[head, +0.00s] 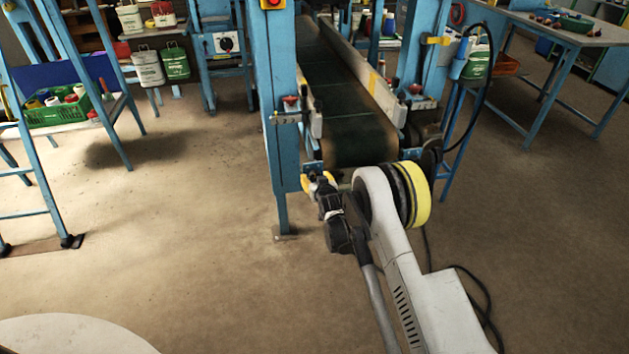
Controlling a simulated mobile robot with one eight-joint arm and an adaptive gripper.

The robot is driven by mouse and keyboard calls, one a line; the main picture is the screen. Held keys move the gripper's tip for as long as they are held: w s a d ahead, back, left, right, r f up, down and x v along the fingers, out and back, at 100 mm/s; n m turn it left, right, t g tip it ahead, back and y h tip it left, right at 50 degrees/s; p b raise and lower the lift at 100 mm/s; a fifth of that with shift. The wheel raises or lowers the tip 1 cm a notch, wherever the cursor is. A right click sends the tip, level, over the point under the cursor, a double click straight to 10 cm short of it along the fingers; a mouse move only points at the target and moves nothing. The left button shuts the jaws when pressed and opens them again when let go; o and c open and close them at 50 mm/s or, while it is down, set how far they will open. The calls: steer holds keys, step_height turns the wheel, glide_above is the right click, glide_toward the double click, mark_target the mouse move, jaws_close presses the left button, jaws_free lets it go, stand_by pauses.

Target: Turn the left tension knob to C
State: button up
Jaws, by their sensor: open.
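A red knob (290,100) sits on the left blue post at the front of the conveyor, above a pale label strip. It appears to be the left tension knob. The lettering and the knob's setting are too small to read. A similar red knob (415,89) sits on the right side of the conveyor. My gripper (318,182) is low beside the conveyor's front left corner, below the left knob and apart from it. Its yellow-tipped fingers are open. What lies between them is hard to make out.
The conveyor belt (353,135) runs back between blue posts. A black cable (473,280) lies on the floor at right. A blue stand with a green crate (58,112) is at left; a table (560,30) is at back right. The left floor is mostly clear.

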steer(key=shift+w+a+f, duration=0.15)
steer(key=shift+w+f, duration=0.1)
steer(key=shift+w, duration=0.4)
steer(key=c, duration=1.2)
steer(key=shift+o, duration=0.2)
steer(key=m+y, duration=0.1)
steer(key=m, duration=0.1)
steer(key=shift+m+y, duration=1.7)
steer(key=shift+m, duration=0.5)
